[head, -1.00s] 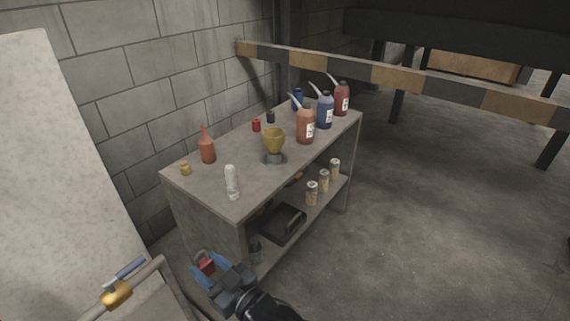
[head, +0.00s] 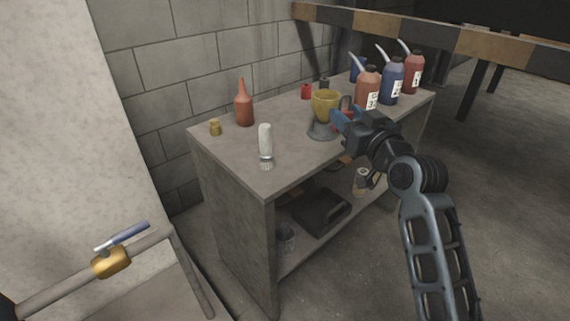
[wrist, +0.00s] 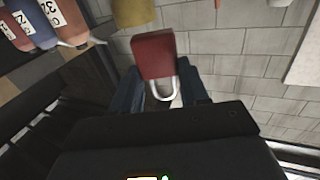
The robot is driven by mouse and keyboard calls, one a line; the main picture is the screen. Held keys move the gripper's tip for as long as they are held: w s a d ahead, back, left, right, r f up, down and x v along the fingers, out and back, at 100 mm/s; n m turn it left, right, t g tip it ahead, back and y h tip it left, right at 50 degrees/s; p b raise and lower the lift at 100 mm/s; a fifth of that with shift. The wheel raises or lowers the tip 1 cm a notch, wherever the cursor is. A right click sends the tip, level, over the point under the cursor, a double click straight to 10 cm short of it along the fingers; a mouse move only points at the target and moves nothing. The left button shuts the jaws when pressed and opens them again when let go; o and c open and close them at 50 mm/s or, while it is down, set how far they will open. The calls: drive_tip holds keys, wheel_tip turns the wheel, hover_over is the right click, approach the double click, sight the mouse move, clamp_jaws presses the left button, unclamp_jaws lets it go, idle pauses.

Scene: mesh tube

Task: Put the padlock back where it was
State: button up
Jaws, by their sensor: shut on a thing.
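A red padlock (wrist: 155,52) with a silver shackle is in my gripper (wrist: 163,88), between its blue fingers in the wrist view. The fingers are shut on the shackle end, and the red body sticks out past them. In the head view my gripper (head: 343,118) is over the front edge of the grey workbench top (head: 290,160), just right of the yellow cup (head: 325,106) on its grey base. The padlock shows there as a small red patch (head: 347,102), partly hidden by the fingers.
Bottles with spouts, orange-brown (head: 367,90), blue (head: 392,82) and red (head: 413,74), stand close behind and right of my gripper. A red can (head: 306,91), a red-brown bottle (head: 243,105), a brass piece (head: 215,128) and a white brush (head: 265,146) stand left.

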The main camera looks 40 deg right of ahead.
drive_tip(key=shift+s+d+r, duration=0.15)
drive_tip(key=shift+d, duration=0.05)
drive_tip(key=shift+w, duration=0.25)
drive_tip(key=w+f, duration=0.2)
drive_tip(key=w, duration=0.1)
drive_tip(key=w+a+f+b, duration=0.1)
drive_tip(key=w+f, duration=0.1)
drive_tip(key=w, duration=0.2)
drive_tip(key=w+a+f, duration=0.1)
drive_tip(key=w+f, duration=0.1)
drive_tip(key=w, duration=0.1)
drive_tip(key=shift+w+f+b, duration=0.3)
drive_tip(key=shift+w+b, duration=0.05)
drive_tip(key=shift+w, duration=0.05)
drive_tip(key=shift+f+b, duration=0.5)
drive_tip(key=shift+f, duration=1.55)
drive_tip(key=shift+f, duration=0.15)
drive_tip(key=o, duration=1.1)
